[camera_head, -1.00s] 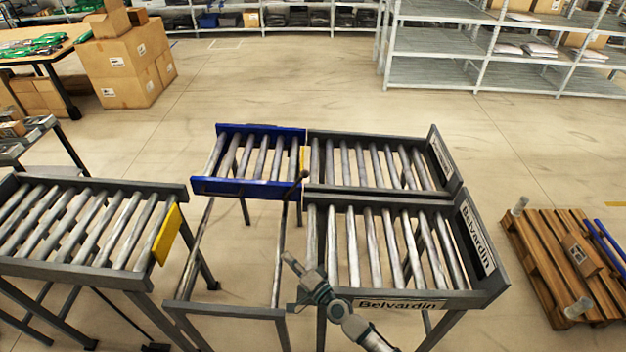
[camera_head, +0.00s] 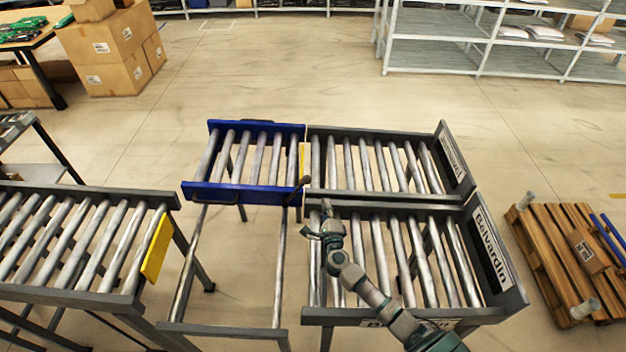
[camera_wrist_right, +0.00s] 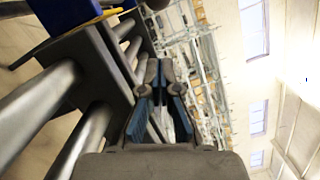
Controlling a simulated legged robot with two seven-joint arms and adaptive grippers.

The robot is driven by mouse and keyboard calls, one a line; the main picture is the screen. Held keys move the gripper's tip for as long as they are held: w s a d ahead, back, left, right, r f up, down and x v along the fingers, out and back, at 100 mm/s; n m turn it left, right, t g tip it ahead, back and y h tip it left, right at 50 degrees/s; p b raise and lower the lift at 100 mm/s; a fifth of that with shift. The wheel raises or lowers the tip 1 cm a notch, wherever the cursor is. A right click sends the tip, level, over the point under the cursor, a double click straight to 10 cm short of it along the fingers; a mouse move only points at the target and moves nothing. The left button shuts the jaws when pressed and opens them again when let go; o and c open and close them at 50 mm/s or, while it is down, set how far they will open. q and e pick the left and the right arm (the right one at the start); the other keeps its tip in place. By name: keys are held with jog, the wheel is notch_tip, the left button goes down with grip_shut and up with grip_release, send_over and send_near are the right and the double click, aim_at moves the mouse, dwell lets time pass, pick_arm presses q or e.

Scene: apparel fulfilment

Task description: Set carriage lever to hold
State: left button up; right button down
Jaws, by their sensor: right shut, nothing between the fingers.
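The blue roller carriage (camera_head: 240,192) stands on a rail frame, lined up with the far roller lane. A dark lever (camera_head: 304,182) with a round knob rises at its near right corner. My right gripper (camera_head: 326,208) is just right of and nearer than the lever, over the near lane's left end, and looks apart from it. In the wrist view its fingers (camera_wrist_right: 158,68) are shut and empty. A dark round shape, likely the lever knob (camera_wrist_right: 156,4), shows just past the fingertips at the top edge. My left gripper is out of view.
The near lane (camera_head: 400,315) and far lane (camera_head: 375,130) have end walls at right. A roller conveyor with a yellow end plate (camera_head: 156,247) stands at left. The carriage's rail frame (camera_head: 222,330) is empty in front. A pallet (camera_head: 560,265) lies at right.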

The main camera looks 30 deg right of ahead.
jog(key=d+f+b+x, duration=0.1)
jog(key=b+x, duration=0.2)
jog(key=x, duration=0.8)
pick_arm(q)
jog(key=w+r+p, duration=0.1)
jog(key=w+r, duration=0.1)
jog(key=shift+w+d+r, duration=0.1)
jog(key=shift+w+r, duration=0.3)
pick_arm(e)
jog(key=a, duration=0.1)
jog(key=a+r, duration=0.1)
jog(key=a, duration=0.2)
jog(key=shift+s+r, duration=0.25)
jog(key=shift+r, duration=0.1)
jog(key=shift+r, duration=0.1)
